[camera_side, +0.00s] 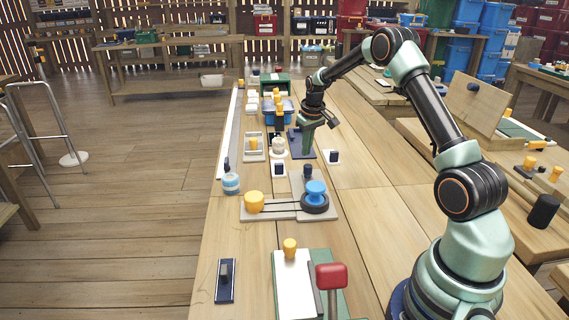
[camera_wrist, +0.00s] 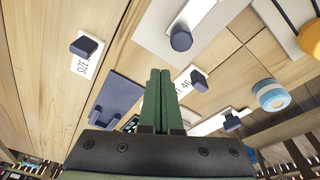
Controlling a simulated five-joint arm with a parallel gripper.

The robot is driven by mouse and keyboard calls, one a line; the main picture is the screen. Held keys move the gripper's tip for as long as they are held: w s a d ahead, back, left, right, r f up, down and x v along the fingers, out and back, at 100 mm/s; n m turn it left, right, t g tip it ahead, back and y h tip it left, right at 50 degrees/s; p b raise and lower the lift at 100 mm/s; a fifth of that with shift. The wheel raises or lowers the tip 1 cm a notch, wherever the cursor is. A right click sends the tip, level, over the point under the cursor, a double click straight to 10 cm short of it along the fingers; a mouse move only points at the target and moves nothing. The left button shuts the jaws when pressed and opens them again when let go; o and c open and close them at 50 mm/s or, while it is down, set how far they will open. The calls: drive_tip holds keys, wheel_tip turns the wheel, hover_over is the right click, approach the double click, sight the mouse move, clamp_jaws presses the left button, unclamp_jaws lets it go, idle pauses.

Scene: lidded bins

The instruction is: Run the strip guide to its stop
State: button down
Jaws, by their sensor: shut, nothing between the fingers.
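A long pale strip (camera_side: 232,130) runs along the table's left edge, with a dark block (camera_side: 227,163) at its near end. I take this as the strip guide, though no label confirms it. The strip's stop cannot be made out.
White cards with dark knobs (camera_side: 332,156) (camera_side: 279,169) lie near my gripper. A blue-and-white round container (camera_side: 231,184) stands near the strip. A belt board with a yellow knob (camera_side: 254,201) and a blue knob (camera_side: 316,188) lies nearer. A red-handled lever (camera_side: 331,277) stands in front.

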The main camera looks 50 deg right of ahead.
drive_tip(key=shift+r, duration=1.75)
drive_tip(key=s+a+r+t, duration=0.1)
drive_tip(key=s+a+r, duration=0.1)
drive_tip(key=a+r, duration=0.7)
drive_tip(key=s+a+r+n+t, duration=0.1)
drive_tip(key=s+a+r, duration=0.1)
drive_tip(key=s+a, duration=0.6)
drive_tip(key=s+a+r+n+t+y, duration=0.1)
drive_tip(key=s+a+r+n, duration=0.1)
drive_tip(key=s+a, duration=0.7)
drive_tip(key=shift+s+a+r+t, duration=0.25)
drive_tip(key=shift+s+r+t, duration=0.1)
drive_tip(key=shift+s, duration=0.4)
